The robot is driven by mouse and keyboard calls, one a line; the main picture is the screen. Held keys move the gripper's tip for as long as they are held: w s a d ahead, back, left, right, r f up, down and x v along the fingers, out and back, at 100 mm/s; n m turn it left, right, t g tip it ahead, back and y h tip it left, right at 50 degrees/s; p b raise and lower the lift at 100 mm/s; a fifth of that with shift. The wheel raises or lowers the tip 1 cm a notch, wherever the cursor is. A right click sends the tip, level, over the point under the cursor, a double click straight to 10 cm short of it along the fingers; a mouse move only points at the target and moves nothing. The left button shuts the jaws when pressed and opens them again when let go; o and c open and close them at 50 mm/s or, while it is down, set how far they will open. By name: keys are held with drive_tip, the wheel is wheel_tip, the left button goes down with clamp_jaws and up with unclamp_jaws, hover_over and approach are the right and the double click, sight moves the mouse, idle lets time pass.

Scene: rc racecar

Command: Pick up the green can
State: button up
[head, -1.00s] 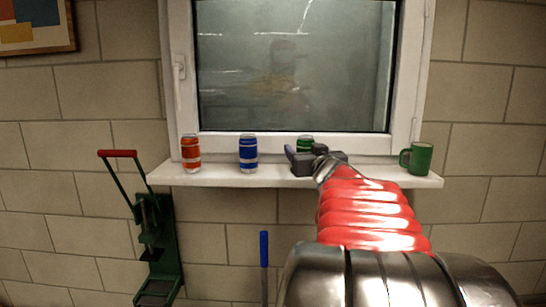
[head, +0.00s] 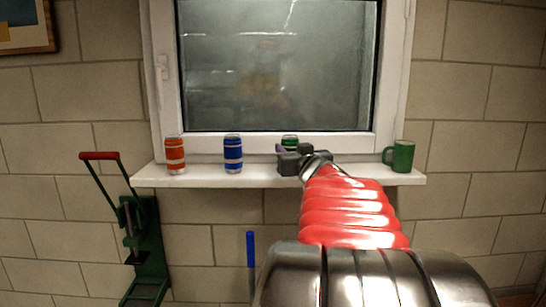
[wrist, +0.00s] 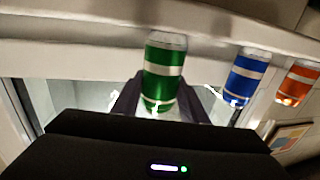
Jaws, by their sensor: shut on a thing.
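The green can (head: 290,140) stands on the white windowsill, mostly hidden behind my gripper (head: 288,157) in the head view. In the wrist view the green can (wrist: 163,68) is between the two fingers of my gripper (wrist: 166,100), which are shut on it. The picture is turned, so the can looks upside down there. I cannot tell whether its base touches the sill.
A blue can (head: 233,153) and an orange can (head: 175,154) stand left on the windowsill (head: 205,179). A green mug (head: 400,156) is right of my gripper. The window (head: 280,65) is close behind. A green lever tool (head: 147,240) is below left.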

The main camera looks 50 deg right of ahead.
drive_tip(key=shift+r, duration=0.1)
wheel_tip(320, 180, up, 10)
idle(0.9)
idle(0.5)
